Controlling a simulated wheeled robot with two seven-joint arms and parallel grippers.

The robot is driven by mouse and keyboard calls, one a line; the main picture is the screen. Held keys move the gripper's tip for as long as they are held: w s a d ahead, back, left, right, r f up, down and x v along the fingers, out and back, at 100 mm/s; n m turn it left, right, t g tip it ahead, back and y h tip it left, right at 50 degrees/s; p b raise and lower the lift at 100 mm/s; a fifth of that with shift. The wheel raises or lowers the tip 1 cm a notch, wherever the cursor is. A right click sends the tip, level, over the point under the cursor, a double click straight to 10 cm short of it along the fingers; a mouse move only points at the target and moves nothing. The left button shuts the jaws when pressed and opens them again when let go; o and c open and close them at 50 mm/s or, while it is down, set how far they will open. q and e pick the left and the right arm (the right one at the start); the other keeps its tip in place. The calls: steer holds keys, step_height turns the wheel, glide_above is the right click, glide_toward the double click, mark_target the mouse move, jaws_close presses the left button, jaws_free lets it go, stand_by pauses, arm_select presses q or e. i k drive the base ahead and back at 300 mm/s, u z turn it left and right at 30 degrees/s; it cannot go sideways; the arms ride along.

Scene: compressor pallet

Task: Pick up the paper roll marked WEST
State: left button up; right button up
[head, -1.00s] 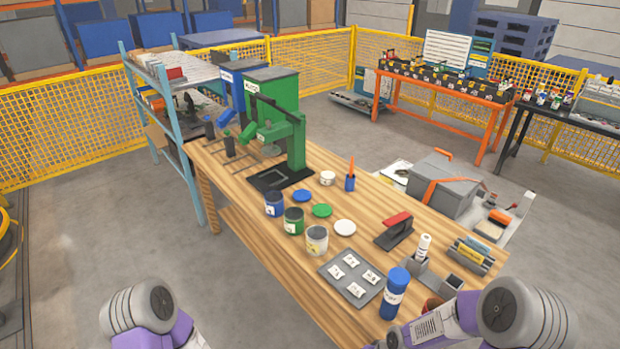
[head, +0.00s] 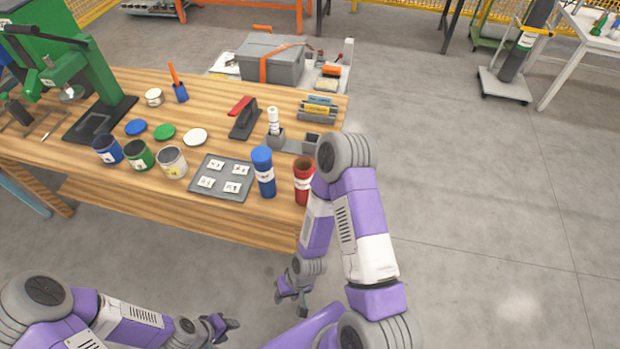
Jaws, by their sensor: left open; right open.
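A small white roll (head: 273,122) stands upright in the grey holder (head: 295,145) near the right end of the wooden bench. Its marking is too small to read, so I cannot tell whether it says WEST. A grey rack (head: 318,116) behind it holds blue and yellow pieces, also with unreadable labels. My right gripper (head: 292,300) is open and empty, low in front of the bench, below the red container. My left gripper (head: 230,324) is open and empty at the lower middle, well short of the bench. Neither gripper touches anything on the bench.
A tall blue container (head: 264,173) and a red container (head: 303,182) stand at the bench's front edge. A grey tray (head: 208,189) with white cards, open paint cans, lids and a red-handled tool (head: 243,118) lie to the left.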

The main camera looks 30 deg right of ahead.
mark_target(273, 121)
steer(key=z, duration=2.55)
steer(key=k, duration=0.9)
steer(key=u, duration=1.05)
steer(key=i, duration=0.5)
